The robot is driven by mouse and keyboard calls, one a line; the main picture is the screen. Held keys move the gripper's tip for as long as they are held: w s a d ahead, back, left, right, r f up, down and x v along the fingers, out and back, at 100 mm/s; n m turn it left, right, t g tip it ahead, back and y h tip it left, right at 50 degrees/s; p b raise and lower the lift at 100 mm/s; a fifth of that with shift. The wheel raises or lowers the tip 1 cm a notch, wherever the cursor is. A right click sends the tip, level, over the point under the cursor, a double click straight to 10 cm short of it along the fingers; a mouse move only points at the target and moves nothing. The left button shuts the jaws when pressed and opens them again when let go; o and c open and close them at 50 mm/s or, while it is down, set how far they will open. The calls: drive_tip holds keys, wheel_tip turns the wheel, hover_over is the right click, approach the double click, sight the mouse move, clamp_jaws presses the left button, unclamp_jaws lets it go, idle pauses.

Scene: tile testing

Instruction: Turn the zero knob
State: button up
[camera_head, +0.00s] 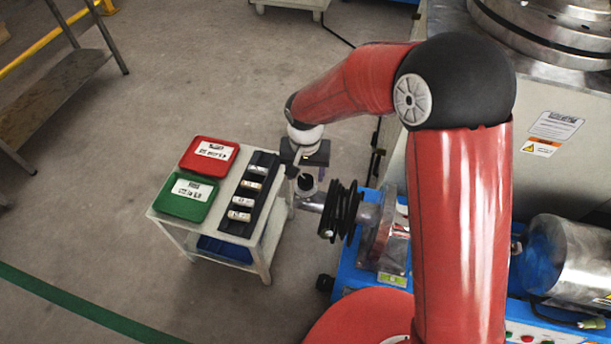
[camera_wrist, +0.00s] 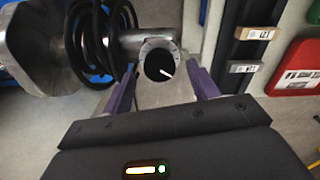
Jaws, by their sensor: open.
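The zero knob (camera_wrist: 158,66) is a dark round knob with a white line on its face, set in a metal collar at the end of a grey shaft. In the wrist view the line points to the lower right. In the head view the knob (camera_head: 307,182) shows as a small black cap just below my gripper. My gripper (camera_wrist: 163,84) is open, with its purple fingers on either side of the knob's collar. In the head view my gripper (camera_head: 307,170) hangs over the knob. I cannot tell whether the fingers touch it.
A small white cart (camera_head: 262,262) stands to the left, with a red tray (camera_head: 193,160), a green tray (camera_head: 178,210) and a dark rack (camera_head: 237,228) of several small pieces. A blue machine (camera_head: 345,287) stands to the right.

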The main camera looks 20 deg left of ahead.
drive_tip(key=shift+f, duration=1.15)
drive_tip(key=c, duration=1)
drive_tip(key=shift+f+n+b, duration=0.1)
drive_tip(key=shift+n+b, duration=0.25)
drive_tip(key=shift+n, duration=0.45)
drive_tip(key=n, duration=0.3)
drive_tip(key=o, duration=1)
